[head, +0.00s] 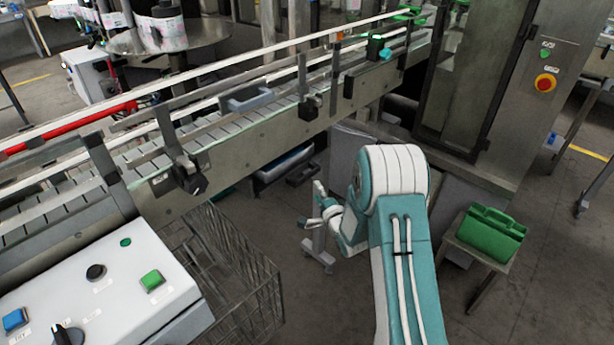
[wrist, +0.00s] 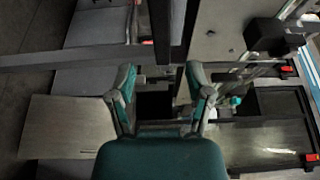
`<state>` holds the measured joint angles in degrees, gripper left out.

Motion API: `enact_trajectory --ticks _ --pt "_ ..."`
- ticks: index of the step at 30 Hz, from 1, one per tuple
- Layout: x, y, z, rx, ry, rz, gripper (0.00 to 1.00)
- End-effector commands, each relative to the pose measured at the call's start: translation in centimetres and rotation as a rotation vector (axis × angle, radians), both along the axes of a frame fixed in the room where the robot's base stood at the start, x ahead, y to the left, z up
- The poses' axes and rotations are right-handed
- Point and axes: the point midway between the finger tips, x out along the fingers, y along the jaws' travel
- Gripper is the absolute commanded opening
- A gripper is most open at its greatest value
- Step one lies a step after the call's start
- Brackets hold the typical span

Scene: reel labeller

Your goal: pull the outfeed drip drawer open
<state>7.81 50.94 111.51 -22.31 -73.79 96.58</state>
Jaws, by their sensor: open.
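The outfeed drip drawer appears to be the dark, shallow tray (head: 284,165) under the conveyor in the head view, with a dark handle-like part (head: 302,174) at its front right. Whether it is shut or partly out is hard to tell. My gripper (head: 318,208) is low beside the conveyor, in front of and below that handle, apart from it. In the wrist view my gripper (wrist: 160,76) shows two teal fingers spread wide, with nothing held between them. A dark bar and a small dark square part lie beyond the fingers; I cannot tell whether either belongs to the drawer.
The conveyor (head: 240,150) runs diagonally above the tray. A wire basket (head: 235,270) stands at the lower left, beside a control box (head: 110,285). A green case (head: 490,232) sits on a small stool at right. Grey floor between basket and stool is partly clear.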

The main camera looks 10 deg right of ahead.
Motion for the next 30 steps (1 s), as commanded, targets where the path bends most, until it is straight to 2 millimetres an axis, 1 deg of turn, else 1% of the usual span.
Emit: enact_trajectory --ticks 1,6,9,12,18,25,26,27,29,30 --pt "1.0 0.2 0.0 -0.001 -0.002 0.001 0.66" --pt "4.0 0.9 0.0 -0.001 -0.001 0.001 0.66" --pt "5.5 1.1 0.0 0.0 -0.002 0.0 0.66" --pt "6.6 1.4 0.0 0.001 0.0 -0.001 0.66" --pt "7.7 1.7 0.0 0.0 0.0 -0.001 0.66" --pt "7.7 1.7 0.0 0.0 0.001 -0.001 0.66" --pt "7.7 1.7 0.0 0.0 0.001 -0.001 0.52" --pt "7.7 1.7 0.0 0.0 0.001 -0.001 0.34" --pt "7.7 1.7 0.0 0.0 0.001 -0.001 0.08" --pt "7.7 1.7 0.0 0.0 0.001 -0.001 0.0"
